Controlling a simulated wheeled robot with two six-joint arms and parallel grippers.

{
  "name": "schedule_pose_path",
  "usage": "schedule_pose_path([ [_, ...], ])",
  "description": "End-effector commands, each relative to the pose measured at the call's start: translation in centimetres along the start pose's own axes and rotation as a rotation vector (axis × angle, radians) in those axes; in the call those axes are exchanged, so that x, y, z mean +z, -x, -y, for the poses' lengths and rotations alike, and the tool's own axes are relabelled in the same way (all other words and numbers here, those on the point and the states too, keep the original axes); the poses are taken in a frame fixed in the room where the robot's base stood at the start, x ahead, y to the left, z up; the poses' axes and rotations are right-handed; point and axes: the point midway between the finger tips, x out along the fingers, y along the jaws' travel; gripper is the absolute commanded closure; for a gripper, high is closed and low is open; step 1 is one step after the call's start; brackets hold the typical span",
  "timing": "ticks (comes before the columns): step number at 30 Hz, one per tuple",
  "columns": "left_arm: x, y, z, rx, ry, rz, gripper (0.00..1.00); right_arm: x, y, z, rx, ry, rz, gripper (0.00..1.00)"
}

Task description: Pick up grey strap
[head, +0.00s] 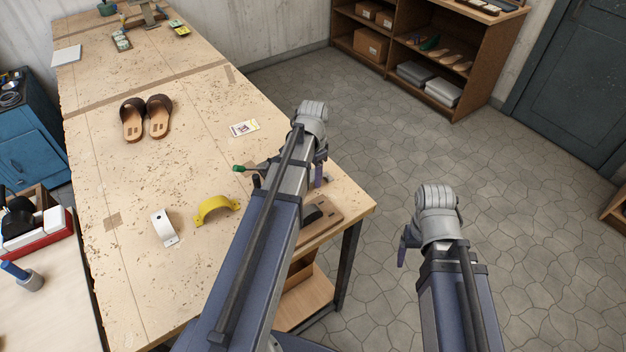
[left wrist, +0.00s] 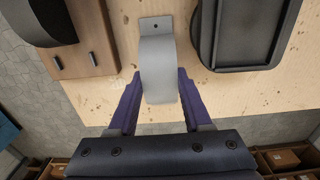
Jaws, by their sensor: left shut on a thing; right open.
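A light grey curved strap (left wrist: 160,68) with a flat, holed end tab sits between the purple fingers of my left gripper (left wrist: 160,82) in the left wrist view. The fingers are shut on its two sides. I cannot tell whether it touches the tabletop. In the head view my left gripper (head: 319,174) is over the table's right part, mostly covered by my arm, and the grey strap is hidden there. My right gripper (head: 402,250) is open, off the table to the right above the floor, with only part of a purple finger showing.
On the workbench (head: 130,270) are a white strap (head: 164,229), a yellow strap (head: 217,209), brown sandals (head: 146,118), a card (head: 244,128) and a green-handled tool (head: 243,169). A wooden board (head: 325,227) with a black piece lies at the right edge. The bench's middle is mostly clear.

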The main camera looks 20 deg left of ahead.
Motion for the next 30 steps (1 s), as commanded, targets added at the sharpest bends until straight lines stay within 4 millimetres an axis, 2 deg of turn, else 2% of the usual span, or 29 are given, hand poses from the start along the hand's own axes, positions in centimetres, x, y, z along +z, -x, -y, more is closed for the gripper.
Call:
schedule_pose_path([
  [1,0.0,0.0,0.0,0.000,0.000,0.000,0.85,0.0,0.0,0.0,0.000,0.000,0.000,0.21],
  [5,0.0,0.0,0.0,0.000,0.000,0.000,0.99,0.0,0.0,0.0,0.000,0.000,0.000,0.21],
  [17,0.0,0.4,0.0,0.000,0.000,0.000,1.00,0.0,0.4,0.0,0.000,0.000,0.000,0.21],
  [23,0.0,2.1,0.0,0.000,0.000,0.000,1.00,0.1,2.1,-0.2,0.000,0.001,0.000,0.21],
  [30,0.0,5.6,0.0,0.000,0.000,0.000,1.00,0.3,5.5,-0.5,0.000,0.000,0.000,0.21],
])
